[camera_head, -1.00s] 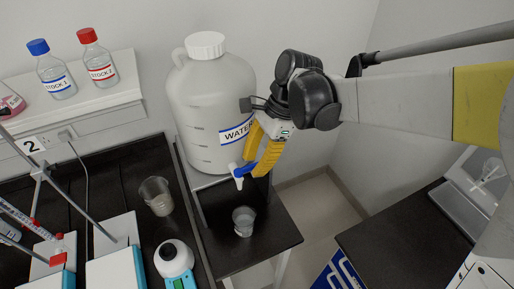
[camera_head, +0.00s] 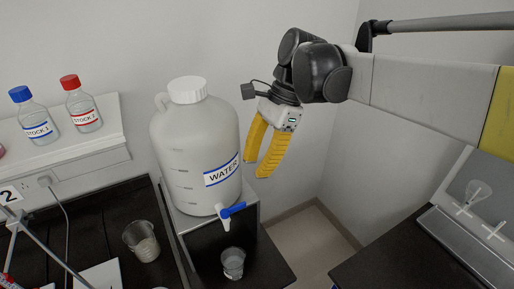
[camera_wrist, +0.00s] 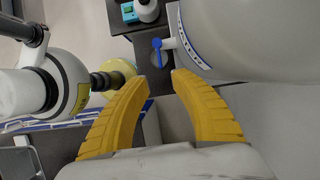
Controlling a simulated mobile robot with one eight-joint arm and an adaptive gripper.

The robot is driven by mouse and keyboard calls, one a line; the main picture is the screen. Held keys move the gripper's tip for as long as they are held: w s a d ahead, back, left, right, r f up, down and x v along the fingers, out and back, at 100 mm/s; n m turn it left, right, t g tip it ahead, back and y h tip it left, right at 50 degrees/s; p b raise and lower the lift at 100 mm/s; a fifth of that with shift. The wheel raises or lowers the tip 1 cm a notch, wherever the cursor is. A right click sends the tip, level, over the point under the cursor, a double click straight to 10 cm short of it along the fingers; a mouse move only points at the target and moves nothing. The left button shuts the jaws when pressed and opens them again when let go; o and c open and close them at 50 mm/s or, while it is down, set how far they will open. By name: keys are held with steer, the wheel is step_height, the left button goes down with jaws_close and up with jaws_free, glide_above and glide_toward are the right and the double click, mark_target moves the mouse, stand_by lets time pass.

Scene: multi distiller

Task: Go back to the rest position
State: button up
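My gripper (camera_head: 257,160) has yellow fingers and hangs in the air to the right of the white water jug (camera_head: 198,145), apart from it. In the wrist view my gripper (camera_wrist: 160,84) shows its two fingers spread with nothing between the tips. The jug has a "WATER" label and a tap with a blue handle (camera_head: 232,210) low at its front. The blue handle also shows in the wrist view (camera_wrist: 158,46), beyond the fingertips. A small clear beaker (camera_head: 233,263) stands below the tap on a black surface.
Another beaker (camera_head: 142,241) stands on the black bench at left. Two stock bottles, blue-capped (camera_head: 35,115) and red-capped (camera_head: 82,104), stand on a white shelf (camera_head: 60,142). A dark bench (camera_head: 405,262) with glassware on a grey rack is at right. Floor shows between the benches.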

steer(key=s+d+f+n+t+h+b, duration=0.2)
steer(key=s+d+f+n+t+b, duration=0.2)
steer(key=d+f, duration=0.5)
steer(key=s+d+f+n+t+h+b, duration=0.1)
steer(key=s+d+f+n+t+b, duration=0.4)
steer(key=d, duration=0.7)
step_height(320, 180, down, 4)
steer(key=s+n+b, duration=0.1)
steer(key=n+b, duration=0.1)
steer(key=b, duration=0.1)
steer(key=shift+d+n+t+h, duration=0.2)
steer(key=shift+n+t+h, duration=0.1)
steer(key=shift+h, duration=0.1)
steer(key=shift+s+r, duration=0.1)
